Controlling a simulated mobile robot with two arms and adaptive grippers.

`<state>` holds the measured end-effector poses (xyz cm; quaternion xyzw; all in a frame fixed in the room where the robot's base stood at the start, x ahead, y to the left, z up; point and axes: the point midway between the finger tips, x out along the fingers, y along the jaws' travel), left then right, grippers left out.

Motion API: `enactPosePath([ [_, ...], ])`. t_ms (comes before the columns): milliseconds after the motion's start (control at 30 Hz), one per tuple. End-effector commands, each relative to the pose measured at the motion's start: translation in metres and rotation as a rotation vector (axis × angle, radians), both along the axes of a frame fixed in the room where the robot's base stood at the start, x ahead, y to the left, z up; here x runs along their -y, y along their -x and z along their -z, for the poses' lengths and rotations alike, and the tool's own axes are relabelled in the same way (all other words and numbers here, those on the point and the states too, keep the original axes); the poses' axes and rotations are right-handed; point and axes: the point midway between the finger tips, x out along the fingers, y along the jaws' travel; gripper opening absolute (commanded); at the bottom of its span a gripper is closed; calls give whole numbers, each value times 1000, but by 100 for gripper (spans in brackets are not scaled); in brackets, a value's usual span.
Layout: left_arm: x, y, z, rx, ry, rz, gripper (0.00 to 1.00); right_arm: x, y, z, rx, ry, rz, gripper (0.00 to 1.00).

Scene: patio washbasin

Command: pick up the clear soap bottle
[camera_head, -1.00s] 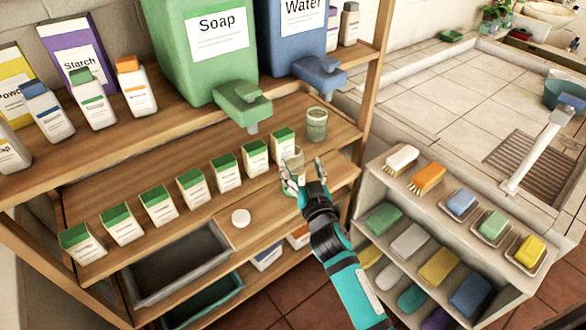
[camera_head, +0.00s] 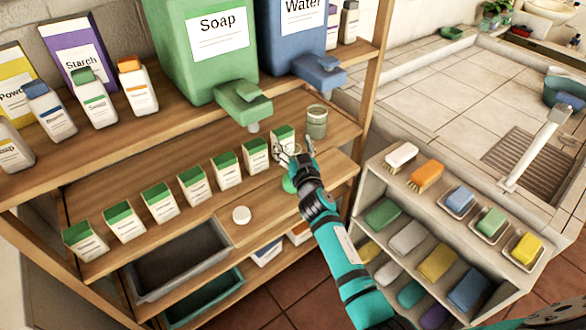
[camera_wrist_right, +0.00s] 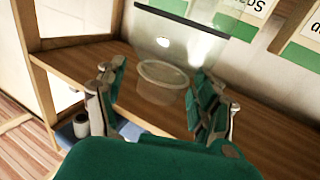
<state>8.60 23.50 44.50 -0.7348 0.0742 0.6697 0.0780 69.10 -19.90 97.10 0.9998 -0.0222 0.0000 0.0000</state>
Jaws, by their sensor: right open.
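A clear see-through bottle (camera_wrist_right: 163,75) shows between the two fingers of my right gripper in the wrist view. My right gripper (camera_head: 293,152) is open, with its fingers on either side of the bottle; I cannot tell if they touch it. A green round patch (camera_head: 289,185) shows low beside the gripper. My left gripper is not in view.
The green soap dispenser (camera_head: 205,60) and blue water dispenser (camera_head: 300,35) overhang the shelf from above. A small rack (camera_head: 375,175) with brushes and sponges stands at right. A grey bin (camera_head: 180,262) sits below the cartons.

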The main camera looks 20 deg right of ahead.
Motion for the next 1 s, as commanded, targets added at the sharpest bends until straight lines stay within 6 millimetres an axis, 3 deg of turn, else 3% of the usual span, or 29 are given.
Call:
enactPosePath([
  [67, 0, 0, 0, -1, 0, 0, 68, 0, 0, 0, 0, 0, 0, 63],
  [533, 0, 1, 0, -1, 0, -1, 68, 0, 1, 1, -1, 1, 1, 2],
  [1000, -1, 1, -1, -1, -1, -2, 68, 1, 1, -2, -2, 3, 1, 0],
])
